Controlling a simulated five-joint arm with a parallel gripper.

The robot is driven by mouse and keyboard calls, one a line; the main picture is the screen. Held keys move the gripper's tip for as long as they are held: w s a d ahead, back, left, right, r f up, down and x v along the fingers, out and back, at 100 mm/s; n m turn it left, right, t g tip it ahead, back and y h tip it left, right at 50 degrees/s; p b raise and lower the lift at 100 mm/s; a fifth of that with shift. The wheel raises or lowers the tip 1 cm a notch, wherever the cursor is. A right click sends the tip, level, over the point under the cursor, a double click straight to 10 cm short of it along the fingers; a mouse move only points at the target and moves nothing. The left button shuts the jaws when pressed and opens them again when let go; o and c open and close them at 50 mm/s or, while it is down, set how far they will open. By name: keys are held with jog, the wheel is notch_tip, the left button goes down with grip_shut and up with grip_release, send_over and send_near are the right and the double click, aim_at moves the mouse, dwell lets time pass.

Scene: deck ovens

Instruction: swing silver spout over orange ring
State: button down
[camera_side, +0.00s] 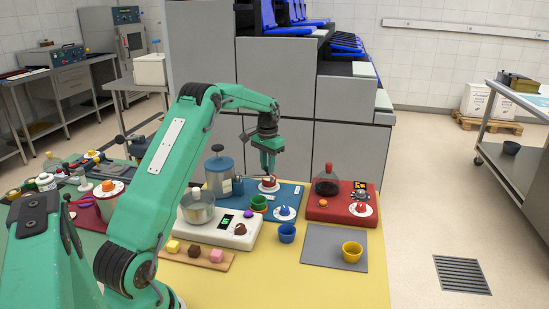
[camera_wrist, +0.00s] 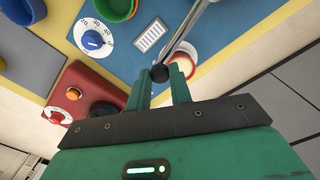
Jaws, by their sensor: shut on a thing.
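My gripper (camera_wrist: 160,82) has its two green fingers on either side of a black ball knob (camera_wrist: 160,73) at the end of the silver spout (camera_wrist: 188,35). The spout is a thin metal bar that runs up and right from the knob in the wrist view. A round white piece with a red-orange rim (camera_wrist: 184,54) lies below the bar, partly hidden by it and a finger; I cannot tell if it is the orange ring. In the side view my gripper (camera_side: 267,174) points down over the back of the blue base (camera_side: 287,193). The spout is too small to make out there.
A green cup (camera_side: 258,203) and a blue dial (camera_wrist: 93,40) are on the blue base. A yellow cup (camera_side: 352,252) sits on a grey mat (camera_side: 320,258).

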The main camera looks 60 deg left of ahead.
jog(key=s+d+m, duration=0.5)
jog(key=s+m, duration=0.2)
jog(key=m, duration=0.3)
jog(key=shift+s+m, duration=0.3)
jog(key=shift+m, duration=0.1)
jog(key=c, duration=1.3)
grip_release()
jog(key=shift+o, duration=0.2)
jog(key=shift+r, duration=0.1)
notch_tip(320, 180, up, 8)
